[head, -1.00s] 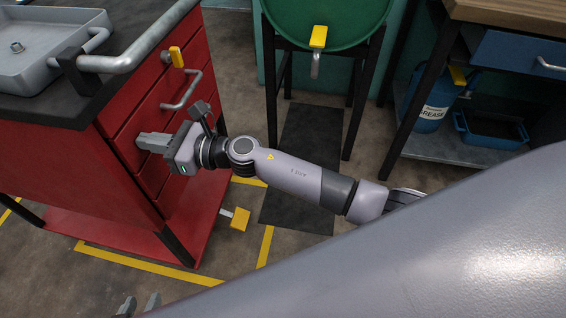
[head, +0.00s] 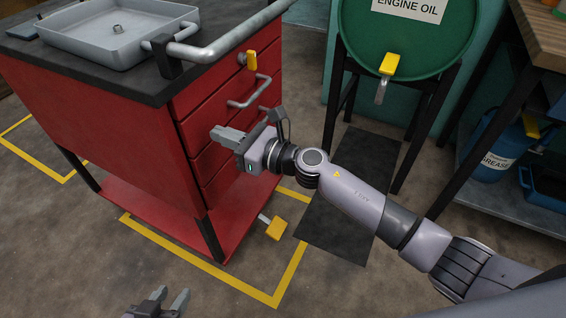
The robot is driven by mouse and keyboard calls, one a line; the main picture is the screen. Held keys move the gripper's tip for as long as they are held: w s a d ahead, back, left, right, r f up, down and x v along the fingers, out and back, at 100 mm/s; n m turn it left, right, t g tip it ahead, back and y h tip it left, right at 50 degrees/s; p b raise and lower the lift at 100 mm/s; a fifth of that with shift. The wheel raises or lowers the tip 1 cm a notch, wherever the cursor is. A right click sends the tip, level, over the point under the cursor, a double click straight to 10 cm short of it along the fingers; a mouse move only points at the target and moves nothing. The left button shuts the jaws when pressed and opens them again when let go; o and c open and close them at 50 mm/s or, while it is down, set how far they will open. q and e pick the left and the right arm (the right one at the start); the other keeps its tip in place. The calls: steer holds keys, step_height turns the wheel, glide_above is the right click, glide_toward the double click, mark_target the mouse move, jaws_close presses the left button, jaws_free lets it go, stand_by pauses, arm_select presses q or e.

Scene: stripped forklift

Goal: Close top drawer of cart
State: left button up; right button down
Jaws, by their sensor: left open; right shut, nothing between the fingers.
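The red cart (head: 110,130) stands at the left, with its drawer fronts facing right. The top drawer (head: 208,90) is just under the dark worktop and looks about flush with the fronts below; I cannot tell if a small gap remains. A grey bar handle (head: 250,91) is on the cart's front, below a yellow-tagged fitting (head: 251,60). My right gripper (head: 213,134) is shut and empty, its tips pointing left in front of the lower drawer fronts; contact is unclear. My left gripper (head: 168,300) is open and empty at the bottom edge, low and apart from the cart.
A grey tray (head: 120,50) and a thick push rail (head: 225,45) are on the cart top. A green engine oil drum (head: 405,40) on a black stand is behind. A workbench (head: 540,40) with a blue grease container (head: 495,155) is at the right.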

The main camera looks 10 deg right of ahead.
steer(key=s+d+f+m+t+h, duration=0.25)
steer(key=s+d+m, duration=0.25)
steer(key=d+m, duration=0.3)
steer(key=s+d+f+m+t+h, duration=0.1)
steer(key=s+d+m+t+h, duration=0.15)
steer(key=s+d+m, duration=0.6)
steer(key=s+d+f+m+g+h, duration=0.2)
steer(key=s+d+f+m+h, duration=0.35)
steer(key=m, duration=0.85)
steer(key=s+d+f+m+g+h, duration=0.25)
steer(key=s+f+m, duration=0.5)
steer(key=m, duration=0.65)
arm_select(q)
step_height(320, 180, up, 16)
steer(key=s+a+p, duration=0.1)
steer(key=p, duration=1.8)
steer(key=shift+s, duration=0.25)
arm_select(e)
step_height(320, 180, up, 14)
steer(key=d, duration=0.1)
steer(key=shift+d+f, duration=0.15)
steer(key=shift+s, duration=0.1)
